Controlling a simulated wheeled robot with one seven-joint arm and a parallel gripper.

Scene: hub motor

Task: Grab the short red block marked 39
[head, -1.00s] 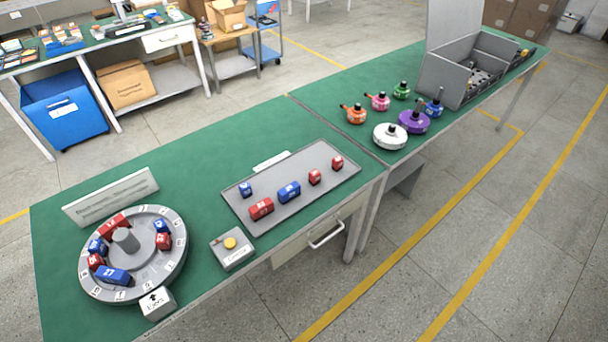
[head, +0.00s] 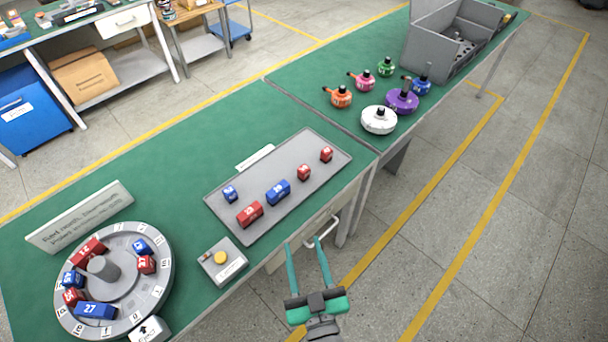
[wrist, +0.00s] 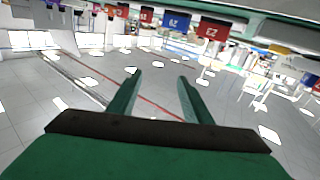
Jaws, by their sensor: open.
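Two short red blocks sit on the right part of the grey tray (head: 222,204): a nearer one (head: 304,172) and one at the far right corner (head: 327,154). Their markings are too small to read, so I cannot tell which is 39. My gripper (head: 303,243) is open and empty, in front of the table's front edge by the drawer handle, apart from the tray. In the wrist view its two fingers (wrist: 158,75) are spread with nothing between them, and the blocks show upside down along the top edge.
The tray also holds a longer red block (head: 250,214), a longer blue block (head: 278,192) and a short blue block (head: 230,194). A button box (head: 222,262) and a round carousel (head: 153,290) with blocks stand left. Motor parts (head: 379,120) stand on the far table.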

